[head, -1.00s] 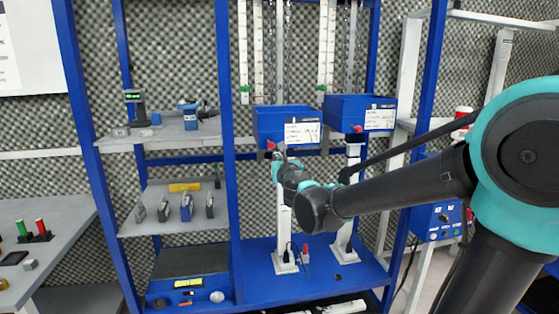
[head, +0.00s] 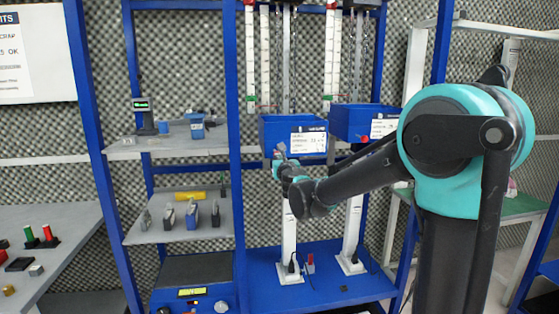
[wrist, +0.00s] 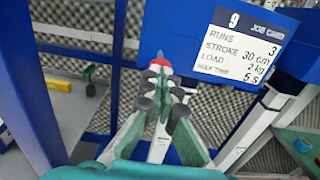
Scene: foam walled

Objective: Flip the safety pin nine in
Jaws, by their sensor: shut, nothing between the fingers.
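The blue box with job card 9 (wrist: 190,50) fills the upper middle of the wrist view. In the head view, the left blue box (head: 270,132) has my gripper (head: 280,158) at its lower left. A small red part with a grey tip (wrist: 160,61), seemingly the safety pin, shows at the box's lower left edge. My gripper (wrist: 162,82) is shut and empty, with its fingertips just below this red part in the picture. I cannot tell whether they touch it. The fingers hide part of what is beneath.
A second blue box (head: 350,120) hangs to the right. White columns (head: 289,240) stand below on the blue base. Shelves with small devices (head: 185,222) are to the left. A blue frame post (wrist: 25,90) runs close on the gripper's left.

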